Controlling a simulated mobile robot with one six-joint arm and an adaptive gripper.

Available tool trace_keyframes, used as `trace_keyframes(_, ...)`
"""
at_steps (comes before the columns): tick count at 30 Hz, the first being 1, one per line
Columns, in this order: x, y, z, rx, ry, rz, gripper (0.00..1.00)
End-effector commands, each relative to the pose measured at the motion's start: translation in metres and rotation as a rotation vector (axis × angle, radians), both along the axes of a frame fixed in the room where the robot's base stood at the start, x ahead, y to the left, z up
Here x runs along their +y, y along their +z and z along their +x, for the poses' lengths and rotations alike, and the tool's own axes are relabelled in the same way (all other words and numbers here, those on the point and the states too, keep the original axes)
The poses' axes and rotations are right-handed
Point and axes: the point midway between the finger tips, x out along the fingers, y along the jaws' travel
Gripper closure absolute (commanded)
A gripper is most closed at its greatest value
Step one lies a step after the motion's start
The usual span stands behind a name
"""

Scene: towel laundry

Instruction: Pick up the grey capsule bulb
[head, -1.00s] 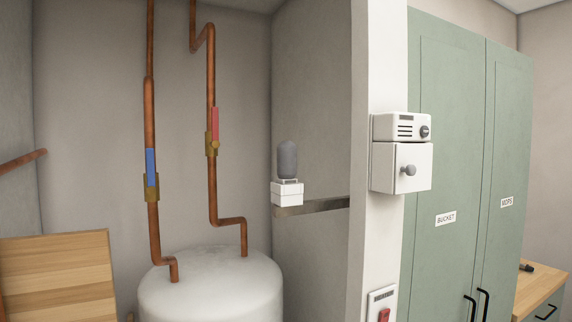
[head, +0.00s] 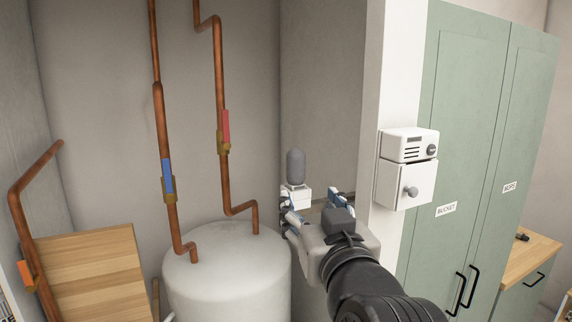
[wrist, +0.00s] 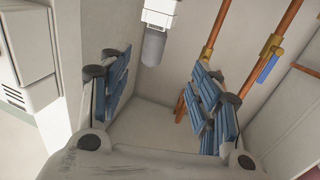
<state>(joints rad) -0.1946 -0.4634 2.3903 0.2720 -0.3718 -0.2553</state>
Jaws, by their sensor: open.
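The grey capsule bulb (head: 295,167) stands upright on a small white holder (head: 297,197) against the closet's side wall in the head view. In the wrist view the bulb (wrist: 154,47) and holder (wrist: 160,12) appear upside down at the top centre. My gripper (head: 314,203) is open and empty, just in front of the holder and lower right of the bulb in the head view. In the wrist view the blue-padded fingers (wrist: 160,72) are spread wide, with the bulb beyond their tips and apart from both. My gripper hides part of the holder's lower right.
A white wall post (head: 384,95) with a control box (head: 403,182) stands close to the right of my arm. A white tank (head: 225,275) and copper pipes (head: 220,80) are on the left. Green cabinets (head: 470,130) stand at the right.

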Motion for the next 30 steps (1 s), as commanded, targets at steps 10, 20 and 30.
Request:
trace_keyframes(10, 0.006, -0.003, 0.07, 0.007, 0.0, 0.0, 0.43)
trace_keyframes(20, 0.009, -0.002, 0.11, 0.004, 0.0, 0.001, 0.43)
trace_keyframes(30, 0.006, 0.003, 0.152, 0.005, 0.0, 0.001, 0.43)
